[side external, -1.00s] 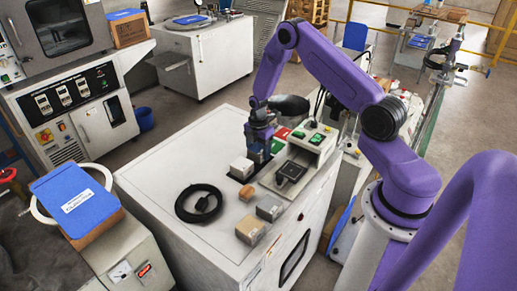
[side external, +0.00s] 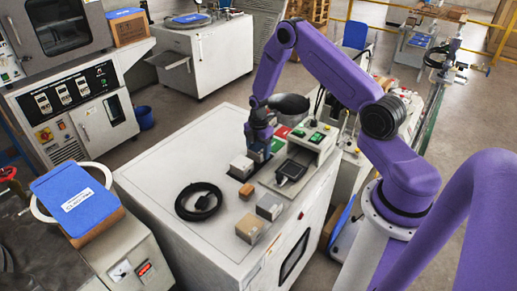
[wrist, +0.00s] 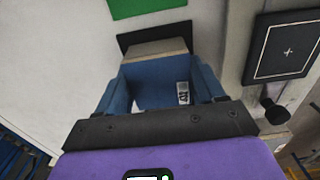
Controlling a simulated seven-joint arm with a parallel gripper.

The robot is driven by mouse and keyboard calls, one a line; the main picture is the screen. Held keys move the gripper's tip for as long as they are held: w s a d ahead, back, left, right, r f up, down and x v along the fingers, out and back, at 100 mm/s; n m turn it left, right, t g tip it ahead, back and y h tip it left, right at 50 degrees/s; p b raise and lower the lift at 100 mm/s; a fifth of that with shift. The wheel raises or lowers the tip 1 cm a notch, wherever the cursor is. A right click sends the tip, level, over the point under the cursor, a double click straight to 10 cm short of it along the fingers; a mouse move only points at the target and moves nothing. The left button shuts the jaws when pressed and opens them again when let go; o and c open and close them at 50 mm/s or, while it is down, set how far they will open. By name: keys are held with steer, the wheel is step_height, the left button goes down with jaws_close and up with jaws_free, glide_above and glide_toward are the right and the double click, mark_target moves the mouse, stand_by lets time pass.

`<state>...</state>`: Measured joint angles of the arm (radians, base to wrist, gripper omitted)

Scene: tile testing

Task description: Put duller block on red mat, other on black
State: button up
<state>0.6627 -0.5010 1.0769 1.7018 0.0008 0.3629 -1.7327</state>
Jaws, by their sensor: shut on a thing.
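My gripper (side external: 257,155) points down at the black mat (wrist: 130,41), its blue fingers (wrist: 160,88) shut on a pale block (side external: 241,165). A beige face of a block (wrist: 156,50) shows just past the fingers in the wrist view, with the mat's dark edge beyond. The fingers hide much of the hold, and I cannot tell whether the block touches the mat. The red mat (side external: 283,132) lies farther back, beyond the green mat (side external: 277,145). I cannot tell from these views which block is duller.
A coiled black cable (side external: 199,202) lies left on the white worktop (side external: 165,165). A small orange block (side external: 246,192), a grey box (side external: 269,206) and a brown box (side external: 250,227) stand in front. A device with a dark screen (side external: 290,171) is close on the right.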

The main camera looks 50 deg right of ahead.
steer(key=shift+f, duration=0.1)
steer(key=o, duration=1.6)
steer(key=shift+c, duration=0.2)
steer(key=shift+o, duration=0.2)
steer(key=shift+r, duration=3)
